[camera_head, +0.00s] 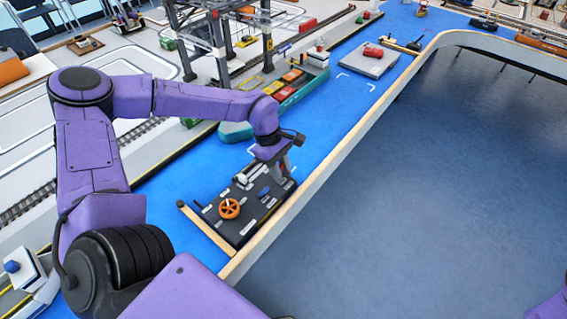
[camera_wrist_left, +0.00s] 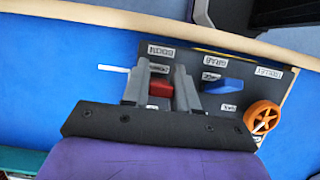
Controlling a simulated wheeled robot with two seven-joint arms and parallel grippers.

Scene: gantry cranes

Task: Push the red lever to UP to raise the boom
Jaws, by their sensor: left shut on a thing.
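The black control panel (camera_head: 238,228) lies on the blue surface by the pale wooden edge. In the left wrist view the red lever (camera_wrist_left: 160,89) shows below the BOOM label (camera_wrist_left: 160,51). My left gripper (camera_wrist_left: 161,76) has its two grey fingers on either side of the red lever, shut on it. The small label beside the lever is partly covered by a finger. My right gripper is out of view.
A blue lever (camera_wrist_left: 222,86) under the GRAB label and an orange wheel (camera_wrist_left: 262,117) by the TROLLEY label are beside the red lever. The wheel (camera_head: 229,208) is also in the head view. A green boat (camera_head: 236,131) with coloured containers lies beyond the panel.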

